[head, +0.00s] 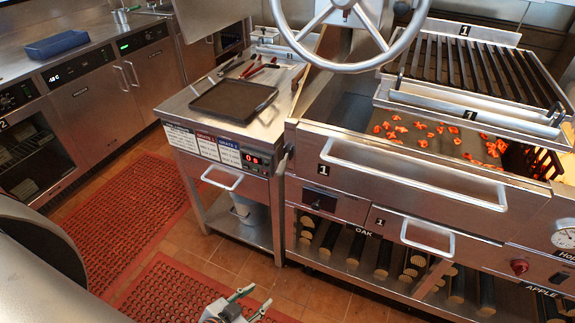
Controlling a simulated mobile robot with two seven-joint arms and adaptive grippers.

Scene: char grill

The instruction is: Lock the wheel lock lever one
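A large steel handwheel (288,38) hangs at the top centre, above the grill marked 1, with its upper part cut off by the frame. A small dark knob (401,7) shows beside the wheel's right side; I cannot tell whether it belongs to the wheel lock lever. I cannot make out the lever's position. My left gripper (252,301) is at the bottom edge, low over the floor and far from the wheel. Its green-tipped fingers are apart, with nothing seen between them. My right gripper is not in view.
The grill's front handle (412,176) sticks out above a drawer handle (427,238). Glowing coals (420,127) lie under the raised grate (470,62). A side table holds a dark tray (233,100). Red mats (130,225) cover part of the floor.

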